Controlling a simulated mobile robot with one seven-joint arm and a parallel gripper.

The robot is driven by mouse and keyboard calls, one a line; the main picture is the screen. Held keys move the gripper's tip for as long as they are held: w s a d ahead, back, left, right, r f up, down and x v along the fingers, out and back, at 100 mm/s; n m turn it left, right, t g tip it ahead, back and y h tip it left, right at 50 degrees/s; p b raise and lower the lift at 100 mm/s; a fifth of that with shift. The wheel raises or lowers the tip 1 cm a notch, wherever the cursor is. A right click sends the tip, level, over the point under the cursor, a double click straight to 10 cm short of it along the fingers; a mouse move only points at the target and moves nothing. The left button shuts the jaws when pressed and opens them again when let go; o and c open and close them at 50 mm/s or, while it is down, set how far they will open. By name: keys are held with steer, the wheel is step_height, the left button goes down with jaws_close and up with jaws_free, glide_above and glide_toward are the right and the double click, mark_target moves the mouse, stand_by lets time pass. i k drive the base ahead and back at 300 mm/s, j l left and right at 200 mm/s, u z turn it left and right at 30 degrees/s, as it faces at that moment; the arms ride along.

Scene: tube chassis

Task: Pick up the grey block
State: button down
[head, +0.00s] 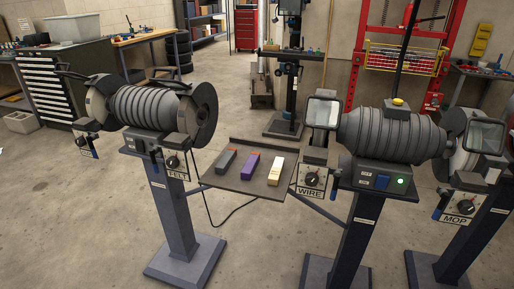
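A dark grey block (226,161) with a reddish mark at its far end lies on a flat dark tray (230,184) between two bench machines. It is the leftmost of three bars lying side by side with gaps between them. A purple block (250,166) is in the middle and a cream block (274,171) is on the right. The top of the grey block is uncovered. My gripper is not in view.
A pedestal grinder labelled FELT (150,105) stands left of the tray. A larger machine labelled WIRE and MOP (392,135) stands right, with clear shields. A cable hangs below the tray. A pale hollow block (20,122) lies on the floor at left. Open floor lies in front.

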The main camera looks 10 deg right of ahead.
mark_target(224, 163)
steer(key=i+l, duration=0.15)
steer(key=i, duration=0.3)
steer(key=i+l+z, duration=0.1)
steer(key=i, duration=0.3)
steer(key=i+l+z, duration=0.1)
steer(key=i, duration=0.35)
steer(key=l, duration=0.1)
